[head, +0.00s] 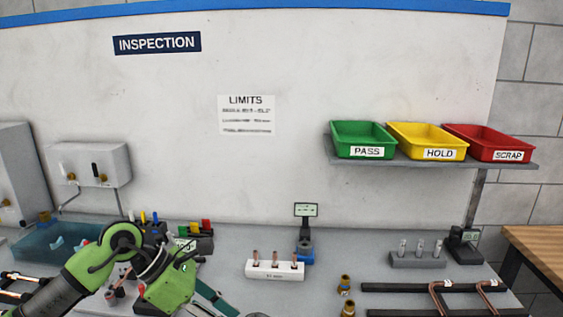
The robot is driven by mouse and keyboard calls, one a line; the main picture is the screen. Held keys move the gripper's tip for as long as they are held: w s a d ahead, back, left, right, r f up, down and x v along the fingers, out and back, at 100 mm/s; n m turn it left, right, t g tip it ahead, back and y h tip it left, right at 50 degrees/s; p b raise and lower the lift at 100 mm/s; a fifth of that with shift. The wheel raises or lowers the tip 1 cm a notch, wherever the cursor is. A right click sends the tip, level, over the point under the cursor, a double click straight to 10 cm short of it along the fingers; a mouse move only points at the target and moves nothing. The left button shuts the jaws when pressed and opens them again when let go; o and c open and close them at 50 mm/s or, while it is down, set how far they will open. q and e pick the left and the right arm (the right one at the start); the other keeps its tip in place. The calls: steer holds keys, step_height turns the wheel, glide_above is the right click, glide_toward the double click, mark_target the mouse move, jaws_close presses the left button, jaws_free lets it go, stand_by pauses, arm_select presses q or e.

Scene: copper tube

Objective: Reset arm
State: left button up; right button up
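My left arm comes in from the lower left, with green and dark links. Its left gripper (208,303) is at the bottom edge, partly cut off and partly hidden by the wrist, so I cannot tell whether it is open or shut. My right arm and gripper are out of view. Short copper tubes stand upright in a white block (275,275) at the middle of the bench. Bent copper tubes (439,297) lie across dark rails (390,287) at the right.
Green PASS (364,137), yellow HOLD (428,139) and red SCRAP (490,141) bins sit on a wall shelf. A blue-based gauge (305,250), brass fittings (346,282) and a grey pin block (418,262) stand on the bench. A teal tray (55,243) lies left, behind my arm.

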arm_select(q)
steer(key=s+d+r+n+h, duration=0.2)
steer(key=d+r+h, duration=0.35)
steer(key=d, duration=0.45)
steer(key=d+r+n+t+h, duration=0.3)
steer(key=r+n+t+h, duration=0.3)
steer(key=r, duration=0.3)
steer(key=w+a+f+n+t+y, duration=0.1)
steer(key=w+a+n+t+y, duration=0.35)
steer(key=n, duration=0.75)
steer(key=w+a+f+n+t+y, duration=0.1)
steer(key=w+a+n+t+y, duration=0.1)
steer(key=a+n+t+y, duration=0.6)
steer(key=s+a+f+n+g+y, duration=0.3)
steer(key=a+f+n+y, duration=0.15)
steer(key=f+n, duration=0.45)
steer(key=s+a+f+n+g+y, duration=0.25)
steer(key=a+f+n, duration=0.4)
steer(key=f, duration=0.45)
steer(key=s+f+n+g, duration=0.3)
steer(key=s+f+g, duration=0.2)
steer(key=s+f, duration=0.5)
steer(key=s+f+n+g, duration=0.3)
steer(key=s+f+g, duration=0.25)
steer(key=s, duration=0.85)
step_height(320, 180, down, 25)
steer(key=s+a+f+g, duration=0.2)
steer(key=s+f, duration=1.6)
steer(key=shift+s+m, duration=0.2)
steer(key=shift+m, duration=0.15)
